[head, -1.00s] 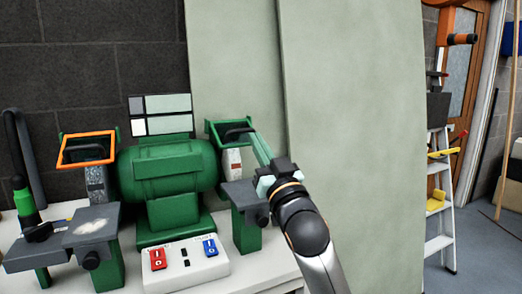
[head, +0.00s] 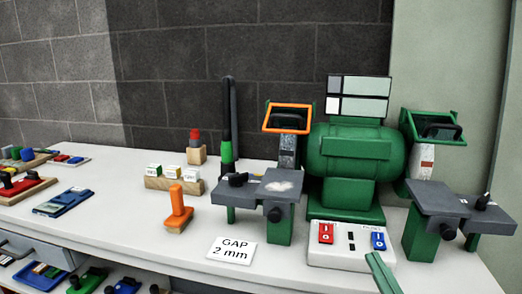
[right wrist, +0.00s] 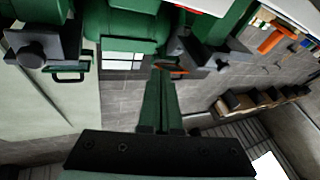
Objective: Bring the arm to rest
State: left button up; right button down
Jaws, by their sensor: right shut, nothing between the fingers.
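My right gripper (head: 378,264) shows only as a green fingertip part at the bottom edge of the head view, in front of the bench grinder's switch box (head: 350,247). In the right wrist view my right gripper (right wrist: 162,78) has its green fingers together, with nothing between them. The green bench grinder (head: 350,165) stands on the white bench, and its body also shows at the top of the right wrist view (right wrist: 125,22). The rest of my right arm is out of the head view. My left gripper is in neither view.
A grey tool rest (head: 452,200) stands right of the fingertip, and another (head: 265,187) stands to the left. A "GAP 2 mm" card (head: 231,252) and an orange-handled tool (head: 178,212) lie on the white bench (head: 130,215). Small blocks and trays fill the far left.

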jog(key=s+a+f+n+g+y, duration=0.1)
jog(key=s+a+f+g+y, duration=0.15)
jog(key=s+a+f, duration=0.55)
pick_arm(q)
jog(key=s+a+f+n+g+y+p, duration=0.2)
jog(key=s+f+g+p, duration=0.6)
jog(key=p, duration=1.5)
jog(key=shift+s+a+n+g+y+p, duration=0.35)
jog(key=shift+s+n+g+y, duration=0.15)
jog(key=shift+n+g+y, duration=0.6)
pick_arm(e)
jog(key=s+d+f+m+g+h, duration=0.3)
jog(key=s+f+g, duration=0.4)
jog(key=s+g, duration=0.2)
jog(key=shift+s+d+m+h, duration=0.2)
jog(key=shift+d+m+h, duration=0.15)
jog(key=shift+d+m, duration=0.05)
